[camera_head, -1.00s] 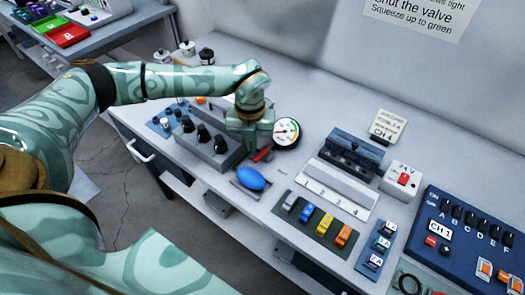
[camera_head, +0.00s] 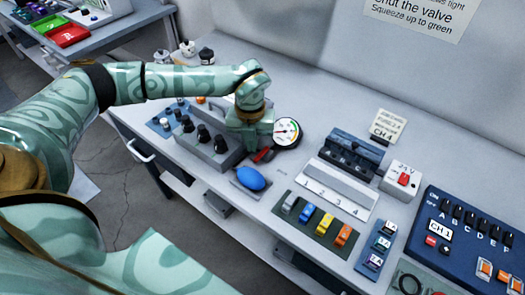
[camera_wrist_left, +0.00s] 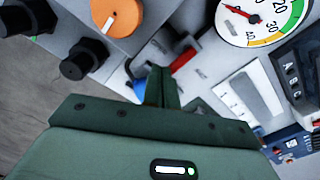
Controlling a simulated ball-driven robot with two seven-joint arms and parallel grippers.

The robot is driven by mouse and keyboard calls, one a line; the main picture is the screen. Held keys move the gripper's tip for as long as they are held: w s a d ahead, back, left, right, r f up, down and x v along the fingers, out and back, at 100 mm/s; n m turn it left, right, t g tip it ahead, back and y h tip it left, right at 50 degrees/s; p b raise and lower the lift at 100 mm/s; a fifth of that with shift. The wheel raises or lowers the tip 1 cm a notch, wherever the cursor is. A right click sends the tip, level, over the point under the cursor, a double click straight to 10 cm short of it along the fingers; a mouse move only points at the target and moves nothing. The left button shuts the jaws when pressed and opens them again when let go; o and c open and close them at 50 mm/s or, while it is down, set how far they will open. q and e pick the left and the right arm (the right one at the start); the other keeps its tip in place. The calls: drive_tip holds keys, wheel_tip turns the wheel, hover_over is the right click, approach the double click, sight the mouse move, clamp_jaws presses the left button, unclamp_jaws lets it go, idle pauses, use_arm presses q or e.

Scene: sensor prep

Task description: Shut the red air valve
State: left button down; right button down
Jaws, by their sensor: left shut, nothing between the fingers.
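The red air valve lever (camera_head: 263,155) lies on the bench between the blue squeeze bulb (camera_head: 251,179) and the round gauge (camera_head: 287,131). My left gripper (camera_head: 250,147) points down right beside the lever, at its left in the head view. In the left wrist view, the shut, empty fingers (camera_wrist_left: 162,86) are close to the red lever (camera_wrist_left: 184,59); I cannot tell whether they touch it. The fingers partly hide the blue bulb (camera_wrist_left: 132,88). The gauge (camera_wrist_left: 262,18) has a red needle and yellow and green arcs. My right gripper is not in view.
A grey box with black knobs (camera_head: 204,136) stands just left of the gripper; its orange knob (camera_wrist_left: 117,15) shows in the wrist view. A numbered grey block (camera_head: 325,189) and a panel of coloured switches (camera_head: 318,220) lie to the right. The wall is behind.

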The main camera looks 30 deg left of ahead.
use_arm(q)
drive_tip(key=shift+f+b, duration=0.3)
drive_tip(key=shift+f, duration=0.5)
